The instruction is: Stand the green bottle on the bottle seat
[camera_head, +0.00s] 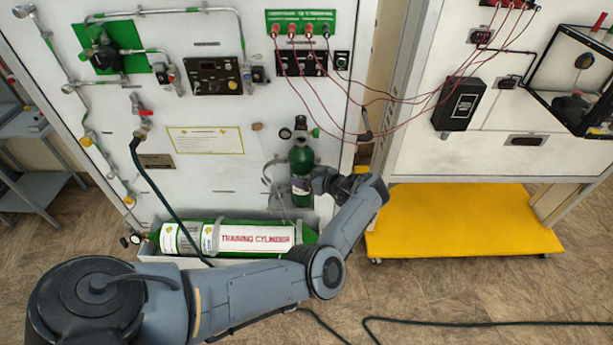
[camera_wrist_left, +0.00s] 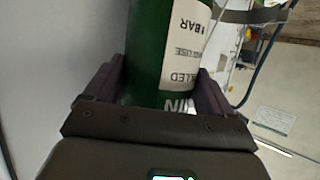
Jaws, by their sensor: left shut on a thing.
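The green bottle (camera_head: 301,160) is upright in front of the white panel, with its dark valve at the top. My left gripper (camera_head: 316,184) is shut on its body from the right. In the left wrist view the green bottle (camera_wrist_left: 146,50), with a white label, lies between the two dark fingers of my left gripper (camera_wrist_left: 158,88). A curved metal bracket (camera_head: 268,170) shows just left of the bottle. I cannot make out the bottle seat clearly, nor whether the bottle's base touches anything. My right gripper is not in view.
A large green training cylinder (camera_head: 190,238) lies in a trough below the bottle. Red leads (camera_head: 318,110) hang across the panel above. A dark hose (camera_head: 158,180) runs down at the left. A yellow platform (camera_head: 460,222) stands at the right.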

